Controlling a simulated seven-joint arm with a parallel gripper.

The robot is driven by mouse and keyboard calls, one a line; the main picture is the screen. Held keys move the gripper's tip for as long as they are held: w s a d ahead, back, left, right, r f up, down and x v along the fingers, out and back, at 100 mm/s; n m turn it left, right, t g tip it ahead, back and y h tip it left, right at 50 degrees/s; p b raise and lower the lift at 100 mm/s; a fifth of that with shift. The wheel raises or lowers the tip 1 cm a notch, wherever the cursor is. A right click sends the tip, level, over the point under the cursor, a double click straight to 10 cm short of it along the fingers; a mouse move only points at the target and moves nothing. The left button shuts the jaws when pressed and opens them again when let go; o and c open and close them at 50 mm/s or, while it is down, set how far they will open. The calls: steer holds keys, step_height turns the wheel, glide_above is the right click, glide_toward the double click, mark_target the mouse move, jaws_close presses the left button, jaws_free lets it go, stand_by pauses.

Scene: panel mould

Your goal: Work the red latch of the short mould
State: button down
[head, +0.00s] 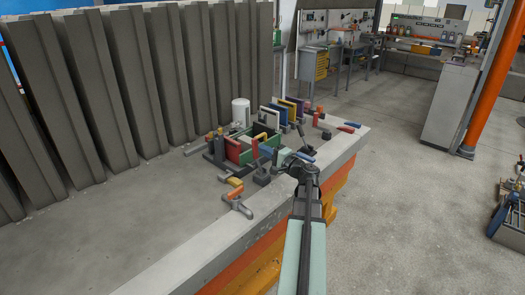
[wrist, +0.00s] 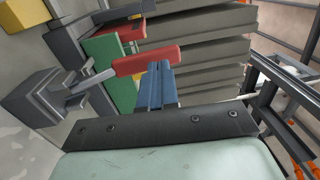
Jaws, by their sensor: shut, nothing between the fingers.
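The red latch handle (wrist: 146,59) lies across the wrist view, on a grey arm from a dark grey clamp block (wrist: 42,98). In the head view my gripper (head: 301,156) is right of the mould.
On the grey table (head: 190,245), an orange-handled clamp (head: 236,190) stands at the near left. A white cylinder (head: 240,111) and several coloured panels (head: 290,104) stand behind the mould. Tall grey concrete slabs (head: 120,80) line the left. The table's left part is clear.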

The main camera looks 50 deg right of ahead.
steer(key=s+r, duration=0.1)
steer(key=s, duration=1.1)
steer(key=shift+s, duration=0.2)
